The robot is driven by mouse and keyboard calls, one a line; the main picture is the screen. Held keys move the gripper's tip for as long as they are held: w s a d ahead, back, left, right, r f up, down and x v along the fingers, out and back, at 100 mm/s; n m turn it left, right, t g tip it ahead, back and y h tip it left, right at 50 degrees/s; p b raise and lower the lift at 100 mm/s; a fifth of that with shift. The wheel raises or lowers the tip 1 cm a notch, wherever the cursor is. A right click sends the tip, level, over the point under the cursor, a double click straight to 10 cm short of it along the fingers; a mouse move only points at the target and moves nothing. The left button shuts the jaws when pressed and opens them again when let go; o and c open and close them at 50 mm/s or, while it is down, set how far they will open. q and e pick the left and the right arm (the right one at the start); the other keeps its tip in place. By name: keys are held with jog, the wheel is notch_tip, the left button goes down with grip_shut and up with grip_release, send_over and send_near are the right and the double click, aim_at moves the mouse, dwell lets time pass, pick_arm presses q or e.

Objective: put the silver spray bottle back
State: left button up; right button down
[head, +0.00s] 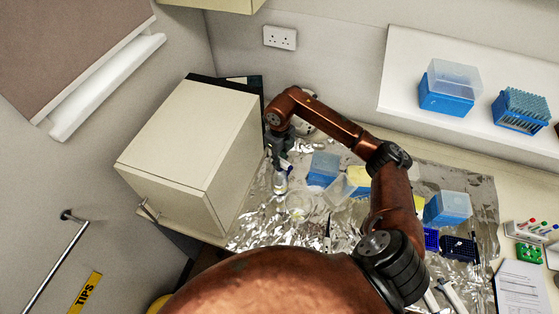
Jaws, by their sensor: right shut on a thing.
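My right gripper (281,166) reaches over the back left of the foil-covered bench and points down. It is shut on a small, pale silvery bottle (280,184), which I take to be the silver spray bottle. The bottle hangs upright below the fingers, just right of the cream cabinet. The fingers hide its top, and I cannot tell whether its base touches the foil. My left gripper is not in view.
The cream cabinet (190,150) stands close left of the gripper. Blue tip boxes (323,168) and clear containers (298,205) crowd the foil (262,225) to the right. A shelf (405,70) holds more tip boxes. A rack of tubes (525,232) sits far right.

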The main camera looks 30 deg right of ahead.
jog(key=shift+f, duration=0.2)
jog(key=c, duration=1.8)
grip_release()
jog(key=shift+f, duration=0.1)
jog(key=shift+r, duration=0.25)
notch_tip(320, 180, up, 6)
jog(key=shift+r+b, duration=0.1)
jog(key=shift+b, duration=0.85)
jog(key=shift+r, duration=0.6)
